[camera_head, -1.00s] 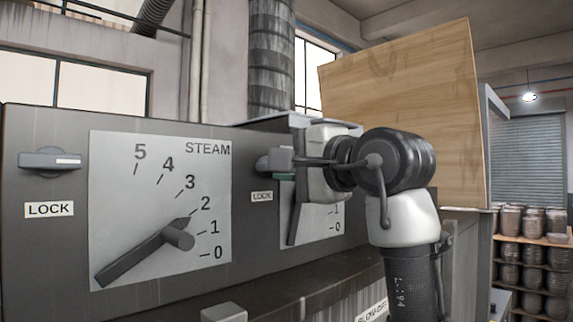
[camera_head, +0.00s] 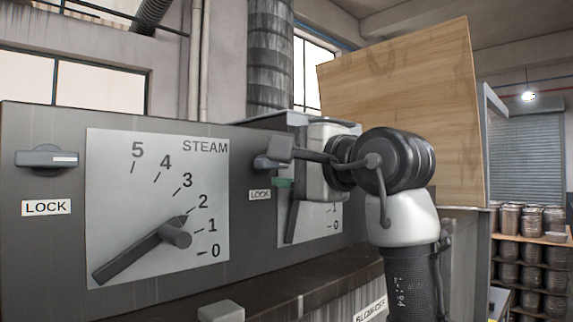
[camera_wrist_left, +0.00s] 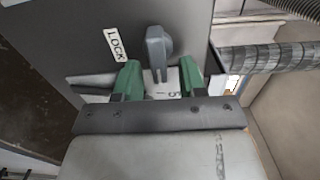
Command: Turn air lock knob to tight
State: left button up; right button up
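A grey lock knob (camera_head: 262,162) with a white LOCK label (camera_head: 260,195) below it is on the dark panel, left of my left gripper (camera_head: 282,167). In the left wrist view the grey knob (camera_wrist_left: 156,45) shows, with its handle pointing down between the two green fingers of my left gripper (camera_wrist_left: 160,72). The gripper is open, with a gap on each side of the handle. Whether a finger touches the knob cannot be told. No "tight" marking is readable. My right gripper is not in view.
Another lock knob (camera_head: 47,158) is at the panel's left. A STEAM gauge (camera_head: 120,160) with a dark pointer sits beside it, and a second gauge (camera_head: 320,228) is partly hidden by my gripper. A wooden board (camera_head: 400,110) stands behind; shelves of jars (camera_head: 520,245) are at right.

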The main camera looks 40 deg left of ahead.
pick_arm(q)
jog(key=shift+d+f, duration=0.1)
jog(key=shift+d, duration=0.25)
jog(key=d+b, duration=0.3)
jog(key=d, duration=0.7)
jog(key=shift+s+b, duration=0.4)
jog(key=shift+s, duration=0.05)
